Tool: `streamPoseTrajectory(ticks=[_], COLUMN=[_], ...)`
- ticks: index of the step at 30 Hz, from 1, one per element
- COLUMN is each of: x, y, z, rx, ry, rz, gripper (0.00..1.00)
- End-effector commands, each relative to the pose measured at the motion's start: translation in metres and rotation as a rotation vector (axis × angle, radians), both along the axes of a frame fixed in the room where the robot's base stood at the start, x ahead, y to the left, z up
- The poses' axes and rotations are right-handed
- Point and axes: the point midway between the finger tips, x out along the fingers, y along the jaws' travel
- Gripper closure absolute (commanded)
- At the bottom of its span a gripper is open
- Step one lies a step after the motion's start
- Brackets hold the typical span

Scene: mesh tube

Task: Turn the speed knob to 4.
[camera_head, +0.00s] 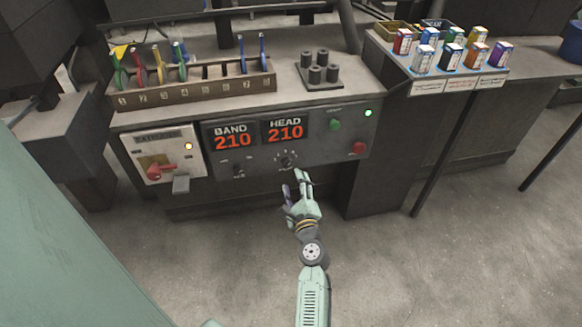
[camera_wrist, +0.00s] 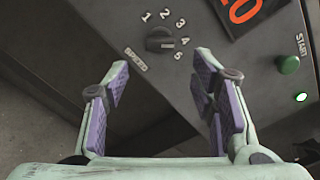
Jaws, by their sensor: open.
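The speed knob (camera_wrist: 160,40) is a dark round knob on the grey panel in the wrist view. The digits 1 to 5 curve around it and the word SPEED is printed beside it; which digit it points at is too unclear to tell. In the head view the knob (camera_head: 286,160) sits below the HEAD display. My gripper (camera_wrist: 160,62) is open and empty, its purple-padded fingers spread on both sides below the knob, apart from it. In the head view my gripper (camera_head: 294,181) is just in front of and below the knob.
A second knob (camera_head: 238,170) sits to the left. A green START button (camera_wrist: 289,64) and a red button (camera_head: 359,147) are to the right. The red displays (camera_head: 284,131) read 210. A red-handled switch box (camera_head: 160,155) is at the left. The floor in front is clear.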

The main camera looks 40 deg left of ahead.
Motion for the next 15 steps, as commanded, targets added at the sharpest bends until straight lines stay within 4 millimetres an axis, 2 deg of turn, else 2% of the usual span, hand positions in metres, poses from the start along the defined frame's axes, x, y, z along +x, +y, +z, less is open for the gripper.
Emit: streamPoseTrajectory(ticks=[1,6,15], x=[-0.007,-0.024,-0.031], y=[-0.009,-0.028,-0.036], z=[-0.001,0.0,0.001], rx=[0.0,0.0,0.0], ry=[0.004,0.001,-0.002], rz=[-0.002,0.001,0.0], gripper=[0.48,0.48,0.48])
